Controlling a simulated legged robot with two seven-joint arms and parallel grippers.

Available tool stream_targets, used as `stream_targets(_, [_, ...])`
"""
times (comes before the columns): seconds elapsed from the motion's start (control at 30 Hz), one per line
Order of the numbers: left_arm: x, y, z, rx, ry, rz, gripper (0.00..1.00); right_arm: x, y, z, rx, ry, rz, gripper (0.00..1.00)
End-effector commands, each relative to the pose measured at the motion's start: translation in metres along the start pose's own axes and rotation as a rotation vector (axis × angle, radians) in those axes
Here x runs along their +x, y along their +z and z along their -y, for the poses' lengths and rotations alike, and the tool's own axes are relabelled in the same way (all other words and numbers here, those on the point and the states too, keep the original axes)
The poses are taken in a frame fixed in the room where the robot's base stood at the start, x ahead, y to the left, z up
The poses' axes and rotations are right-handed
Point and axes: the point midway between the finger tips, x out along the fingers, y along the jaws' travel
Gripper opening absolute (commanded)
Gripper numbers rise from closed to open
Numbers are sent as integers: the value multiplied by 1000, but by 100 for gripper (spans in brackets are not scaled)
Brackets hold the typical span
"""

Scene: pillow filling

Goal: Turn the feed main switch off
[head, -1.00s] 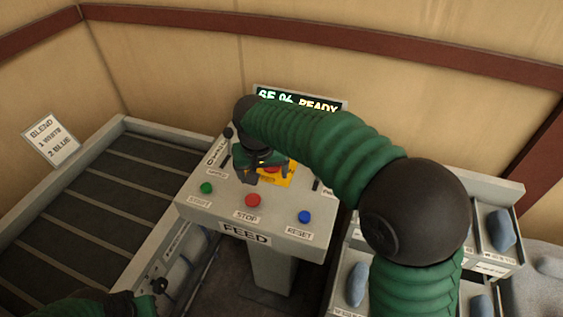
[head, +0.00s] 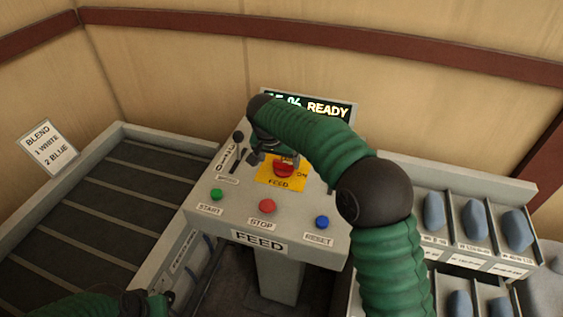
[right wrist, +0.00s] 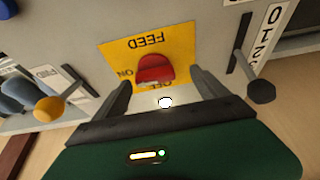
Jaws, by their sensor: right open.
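The feed main switch is a red knob (head: 285,168) on a yellow plate (head: 268,179) marked FEED and ON, on the sloped grey console. In the right wrist view the red knob (right wrist: 155,68) sits on the yellow plate (right wrist: 117,51); a second label below it is partly covered. I cannot tell which label the knob points to. My right gripper (head: 277,158) is open and empty, close to the switch; in the right wrist view its fingers (right wrist: 162,90) stand apart, nearer the camera than the knob. My left gripper (head: 152,300) is low at the left, its jaws unclear.
The console has green START (head: 217,194), red STOP (head: 267,206) and blue RESET (head: 322,222) buttons. A dark-knobbed lever (head: 238,137) stands beside the right gripper. A READY display (head: 328,109) is behind. A slatted conveyor (head: 100,205) lies left; bins with blue pillows (head: 474,220) are right.

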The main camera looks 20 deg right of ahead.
Motion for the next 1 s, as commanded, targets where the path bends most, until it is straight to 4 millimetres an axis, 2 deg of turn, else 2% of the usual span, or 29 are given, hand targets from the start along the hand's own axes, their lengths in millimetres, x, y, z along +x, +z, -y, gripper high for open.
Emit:
stream_targets(0.1, [-2,0,0,-1,0,0,0,20,-2,-4,2,0,4,84])
stream_targets(0.2, [-2,0,0,0,0,0,0,29,-3,-6,3,-3,3,84])
stream_targets(0.47, [-2,0,0,1,0,0,0,31,-3,-5,2,-2,2,84])
stream_targets(0.93, [-2,0,0,0,0,0,0,28,-2,-2,1,-6,1,23])
stream_targets(1.0, [-2,0,0,0,0,0,0,28,-2,-2,1,-7,1,21])
